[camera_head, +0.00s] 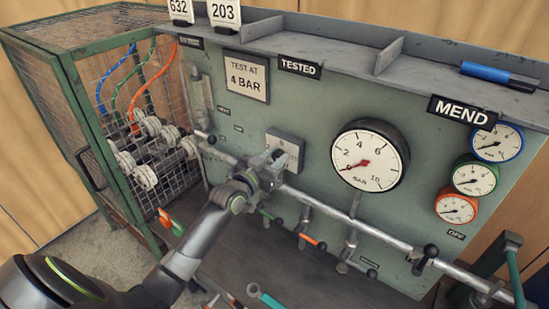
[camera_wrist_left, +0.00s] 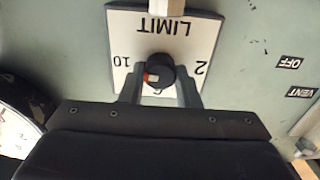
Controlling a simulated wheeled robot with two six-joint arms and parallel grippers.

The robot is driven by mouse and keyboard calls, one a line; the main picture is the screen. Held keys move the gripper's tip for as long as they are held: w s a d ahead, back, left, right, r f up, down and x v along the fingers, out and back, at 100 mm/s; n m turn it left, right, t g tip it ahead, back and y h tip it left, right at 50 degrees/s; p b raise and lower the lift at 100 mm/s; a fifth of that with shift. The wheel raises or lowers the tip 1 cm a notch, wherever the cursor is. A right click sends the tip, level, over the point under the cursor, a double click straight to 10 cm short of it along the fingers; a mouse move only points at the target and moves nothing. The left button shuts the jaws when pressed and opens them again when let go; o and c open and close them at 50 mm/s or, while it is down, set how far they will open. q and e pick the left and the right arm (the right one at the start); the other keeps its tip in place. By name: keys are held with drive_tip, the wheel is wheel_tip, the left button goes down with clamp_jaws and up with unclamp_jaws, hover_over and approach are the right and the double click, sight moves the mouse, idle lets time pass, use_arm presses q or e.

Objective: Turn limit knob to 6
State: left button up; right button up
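The limit plate (camera_wrist_left: 205,35) is white and appears upside down in the left wrist view, with LIMIT, 10, 2 and a partly hidden 6. The limit knob (camera_wrist_left: 160,70) is black, with an orange-and-white mark on its left side, towards the 10. My left gripper (camera_wrist_left: 159,80) has one finger on each side of the knob, with a small gap seeming to show; contact is unclear. In the head view my left gripper (camera_head: 270,168) is at the plate (camera_head: 291,142) and hides the knob. My right gripper is not in view.
A metal pipe (camera_head: 345,225) with several small handles runs below. A green mesh cage (camera_head: 95,110) stands at left. A blue marker (camera_head: 485,72) lies on the top shelf.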

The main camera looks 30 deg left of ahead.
use_arm(q)
drive_tip(key=shift+c, duration=0.6)
drive_tip(key=shift+n, duration=0.3)
drive_tip(key=n+p, duration=0.1)
drive_tip(key=n, duration=0.2)
drive_tip(key=shift+p, duration=0.3)
drive_tip(key=n+p, duration=0.1)
drive_tip(key=n, duration=0.4)
drive_tip(key=shift+a+p, duration=0.1)
drive_tip(key=shift+p, duration=0.2)
drive_tip(key=n+p, duration=0.1)
drive_tip(key=n, duration=0.3)
drive_tip(key=shift+f+n, duration=0.1)
drive_tip(key=shift+n, duration=0.3)
drive_tip(key=n, duration=0.4)
drive_tip(key=shift+a+f+p, duration=0.1)
drive_tip(key=shift+p, duration=0.3)
drive_tip(key=shift+n, duration=0.3)
